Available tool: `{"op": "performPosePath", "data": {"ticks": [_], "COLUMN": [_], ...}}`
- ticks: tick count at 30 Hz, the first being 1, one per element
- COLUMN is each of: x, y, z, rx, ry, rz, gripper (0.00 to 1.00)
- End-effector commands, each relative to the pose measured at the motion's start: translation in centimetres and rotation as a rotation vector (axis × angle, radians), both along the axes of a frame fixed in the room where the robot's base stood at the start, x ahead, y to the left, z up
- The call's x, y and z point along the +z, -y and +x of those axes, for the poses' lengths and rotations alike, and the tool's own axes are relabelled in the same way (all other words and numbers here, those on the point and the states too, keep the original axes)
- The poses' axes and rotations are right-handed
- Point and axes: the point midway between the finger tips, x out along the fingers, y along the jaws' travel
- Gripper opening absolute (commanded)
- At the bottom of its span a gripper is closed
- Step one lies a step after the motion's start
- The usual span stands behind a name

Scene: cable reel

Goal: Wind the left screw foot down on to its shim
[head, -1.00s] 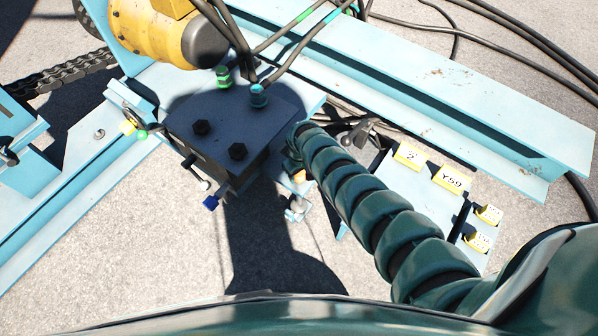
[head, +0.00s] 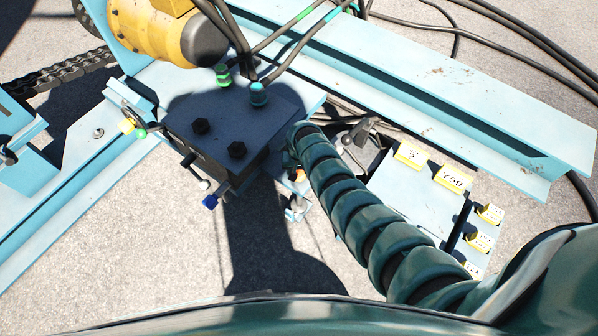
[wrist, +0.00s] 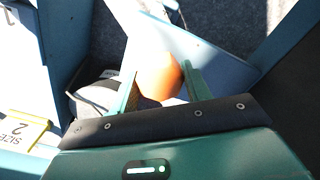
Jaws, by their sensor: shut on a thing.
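My gripper (wrist: 161,80) shows in the wrist view with its two green fingers closed on either side of an orange knob (wrist: 160,80). In the head view my segmented green arm hides most of the gripper, and a bit of the orange knob (head: 299,175) shows at the arm's far end, beside the dark block. A light-blue and metal screw foot (head: 298,208) stands just below it, near the ground. I cannot tell whether the foot touches a shim; no shim is clear under it.
A plate with yellow tags (head: 410,200) lies right of my arm. A long blue beam (head: 440,75) and black cables (head: 530,50) lie behind. Grey ground in front is open.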

Motion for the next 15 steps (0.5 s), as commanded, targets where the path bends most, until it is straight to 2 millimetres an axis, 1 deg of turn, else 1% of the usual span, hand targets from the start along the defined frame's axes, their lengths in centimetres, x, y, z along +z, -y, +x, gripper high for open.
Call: {"op": "performPosePath", "data": {"ticks": [14, 15], "x": [0.12, 0.13], "y": [-0.03, -0.03], "z": [0.19, 0.19], "rx": [-0.015, -0.015], "ry": [0.005, 0.005], "rz": [0.001, 0.001], "gripper": [0.25, 0.52]}}
